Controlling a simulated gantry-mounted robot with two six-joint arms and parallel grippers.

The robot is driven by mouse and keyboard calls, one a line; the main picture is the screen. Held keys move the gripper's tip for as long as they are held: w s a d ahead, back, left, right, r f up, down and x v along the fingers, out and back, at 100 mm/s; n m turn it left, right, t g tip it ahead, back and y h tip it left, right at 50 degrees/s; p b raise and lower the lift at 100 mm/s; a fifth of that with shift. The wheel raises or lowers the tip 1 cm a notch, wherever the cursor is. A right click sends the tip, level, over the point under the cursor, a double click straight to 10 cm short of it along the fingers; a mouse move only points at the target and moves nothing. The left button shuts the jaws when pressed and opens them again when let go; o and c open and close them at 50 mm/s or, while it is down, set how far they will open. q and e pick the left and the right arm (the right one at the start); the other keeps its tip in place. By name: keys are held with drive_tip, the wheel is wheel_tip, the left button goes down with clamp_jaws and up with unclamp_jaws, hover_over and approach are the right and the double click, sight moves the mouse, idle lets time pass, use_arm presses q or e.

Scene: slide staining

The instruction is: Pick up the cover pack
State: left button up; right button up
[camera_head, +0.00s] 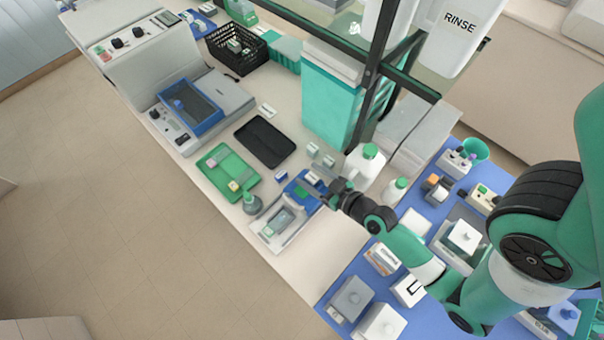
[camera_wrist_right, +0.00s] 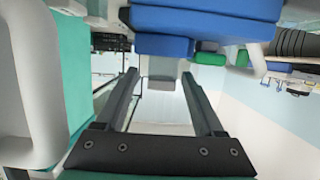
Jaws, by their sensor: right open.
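My right gripper (camera_head: 332,189) reaches in from the right, just beside a blue holder (camera_head: 293,186) at the bench edge. A small whitish block, perhaps the cover pack (camera_head: 314,178), sits at the holder's end nearest the gripper. In the right wrist view, my right gripper (camera_wrist_right: 161,80) is open, its two fingers apart. A small grey block (camera_wrist_right: 161,67) shows between the fingertips below a blue body (camera_wrist_right: 185,22); I cannot tell whether the fingers touch it. A green piece (camera_wrist_right: 208,58) is beside it. My left gripper is not in view.
White bottles with green caps (camera_head: 366,172) stand close behind the gripper. A dark frame post (camera_head: 371,75) rises behind.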

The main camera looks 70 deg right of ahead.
drive_tip(key=shift+w, duration=0.15)
drive_tip(key=shift+a, duration=0.1)
drive_tip(key=shift+s, duration=0.25)
drive_tip(key=shift+c, duration=0.9)
clamp_jaws()
